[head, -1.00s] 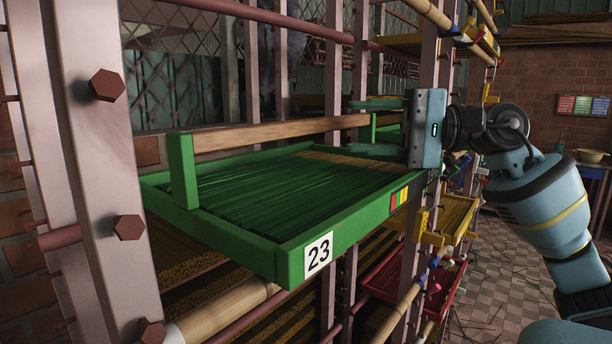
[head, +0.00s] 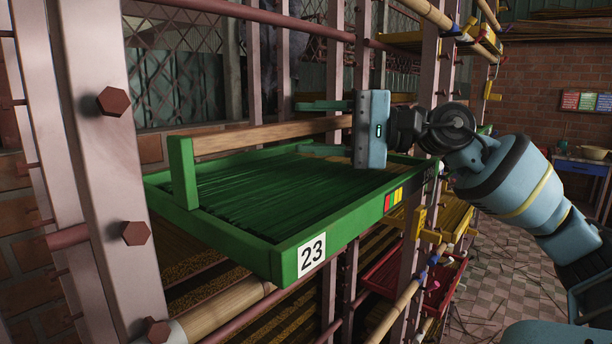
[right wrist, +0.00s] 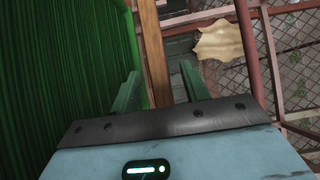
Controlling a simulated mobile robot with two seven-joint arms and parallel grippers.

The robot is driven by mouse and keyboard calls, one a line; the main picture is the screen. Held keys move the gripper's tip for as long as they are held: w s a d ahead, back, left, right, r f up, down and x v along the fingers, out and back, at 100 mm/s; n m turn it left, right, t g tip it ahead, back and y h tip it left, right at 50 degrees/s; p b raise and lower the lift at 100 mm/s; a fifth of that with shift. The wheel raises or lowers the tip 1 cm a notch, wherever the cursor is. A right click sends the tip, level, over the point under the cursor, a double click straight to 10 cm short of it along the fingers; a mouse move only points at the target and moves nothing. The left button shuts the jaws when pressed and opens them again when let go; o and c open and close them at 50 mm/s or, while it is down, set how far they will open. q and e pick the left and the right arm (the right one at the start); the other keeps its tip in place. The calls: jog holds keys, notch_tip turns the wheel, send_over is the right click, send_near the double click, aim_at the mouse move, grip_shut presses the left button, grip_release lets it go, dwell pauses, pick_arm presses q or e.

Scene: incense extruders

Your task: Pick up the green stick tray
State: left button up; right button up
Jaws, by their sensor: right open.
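The green stick tray (head: 345,231), marked 23, sits on the rack full of dark green sticks. Its wooden handle bar (head: 260,136) runs above the tray from a green end post (head: 183,172); its other end is hidden behind my right gripper. My right gripper (head: 303,128) is at the far right part of the handle, open, with one finger above the bar. In the right wrist view, the bar (right wrist: 152,45) passes between the two spread fingers of the gripper (right wrist: 160,80), and the sticks (right wrist: 60,60) lie to the left. My left gripper is not in view.
A rack post (head: 105,180) with large bolts stands close at the left. Rack rails and other trays lie below, including a red tray (head: 385,270) and a yellow tray (head: 452,218). A blue table (head: 590,168) stands at the back right.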

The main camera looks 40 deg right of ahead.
grip_shut()
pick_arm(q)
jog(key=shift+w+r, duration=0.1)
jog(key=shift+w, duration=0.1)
pick_arm(e)
jog(key=shift+r, duration=0.1)
